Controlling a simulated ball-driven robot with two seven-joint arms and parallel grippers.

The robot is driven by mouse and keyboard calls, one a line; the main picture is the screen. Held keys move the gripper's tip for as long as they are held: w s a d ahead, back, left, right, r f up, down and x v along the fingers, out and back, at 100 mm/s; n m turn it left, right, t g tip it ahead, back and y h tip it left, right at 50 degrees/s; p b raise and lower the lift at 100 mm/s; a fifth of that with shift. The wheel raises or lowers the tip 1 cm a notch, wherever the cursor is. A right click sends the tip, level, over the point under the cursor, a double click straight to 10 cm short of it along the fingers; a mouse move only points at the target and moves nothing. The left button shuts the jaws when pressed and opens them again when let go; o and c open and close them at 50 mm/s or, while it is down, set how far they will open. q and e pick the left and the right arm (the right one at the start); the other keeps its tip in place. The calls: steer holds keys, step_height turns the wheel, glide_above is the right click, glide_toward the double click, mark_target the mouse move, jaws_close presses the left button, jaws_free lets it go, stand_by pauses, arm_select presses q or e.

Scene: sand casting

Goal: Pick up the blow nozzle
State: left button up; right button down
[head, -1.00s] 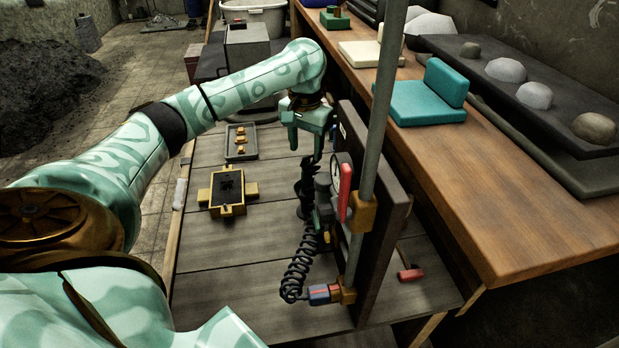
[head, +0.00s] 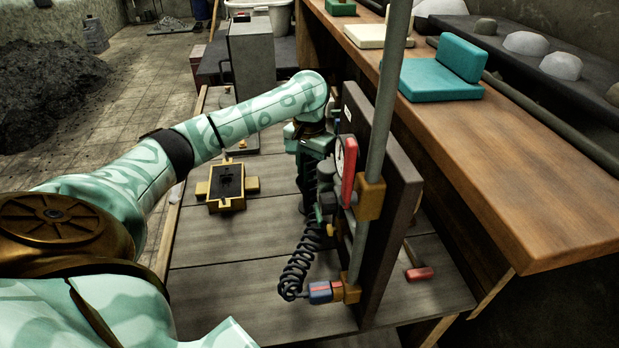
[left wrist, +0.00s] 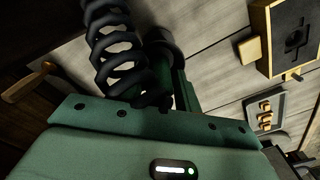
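My left gripper (head: 311,168) points down beside the upright board (head: 388,215), over the table. Its fingers are at the top of a dark, ridged upright piece (head: 307,203), which looks like part of the blow nozzle or its hose. A black coiled hose (head: 297,268) hangs below and ends at a blue and red fitting (head: 320,292). In the left wrist view the black coil (left wrist: 113,45) runs close by my dark green finger (left wrist: 181,88), next to a dark round part (left wrist: 163,45). The nozzle's grip is mostly hidden, and I cannot tell whether the fingers touch it. My right gripper is out of view.
A yellow-framed mould box (head: 227,187) lies on the table to the left. The front table boards (head: 225,275) are clear.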

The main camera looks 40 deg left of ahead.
arm_select(q)
steer(key=c, duration=0.5)
